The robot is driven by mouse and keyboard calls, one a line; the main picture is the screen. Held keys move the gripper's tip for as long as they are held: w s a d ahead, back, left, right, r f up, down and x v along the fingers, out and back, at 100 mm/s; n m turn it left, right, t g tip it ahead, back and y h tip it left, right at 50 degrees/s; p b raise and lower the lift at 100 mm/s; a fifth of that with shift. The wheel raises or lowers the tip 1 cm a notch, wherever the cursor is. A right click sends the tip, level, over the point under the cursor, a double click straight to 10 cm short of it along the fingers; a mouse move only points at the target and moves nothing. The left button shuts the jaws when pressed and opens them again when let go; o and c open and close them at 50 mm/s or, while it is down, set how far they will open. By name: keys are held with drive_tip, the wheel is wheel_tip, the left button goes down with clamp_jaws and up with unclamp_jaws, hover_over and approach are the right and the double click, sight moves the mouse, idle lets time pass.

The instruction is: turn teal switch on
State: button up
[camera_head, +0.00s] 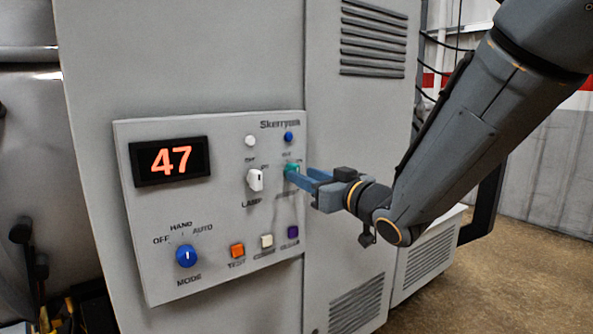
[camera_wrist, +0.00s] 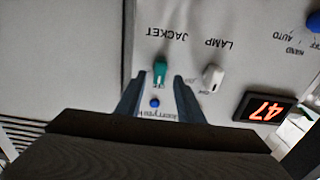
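In the wrist view, where the panel appears upside down, the teal switch (camera_wrist: 160,72) is under the label JACKET. My gripper (camera_head: 296,174) reaches it from the right, with its blue fingers at the knob. In the wrist view my gripper (camera_wrist: 159,77) is open, one finger on each side of the teal switch, with visible gaps. I cannot tell which setting the knob points to.
A white LAMP switch (camera_head: 255,180) sits close to the left of the teal one. A blue lamp (camera_head: 289,136) is above. Orange (camera_head: 237,250), cream (camera_head: 267,241) and purple (camera_head: 293,232) buttons are below. The panel also has a blue MODE knob (camera_head: 187,256) and a display (camera_head: 170,161) reading 47.

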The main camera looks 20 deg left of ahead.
drive_tip(key=shift+p+x, duration=0.5)
drive_tip(key=shift+x, duration=1.6)
clamp_jaws()
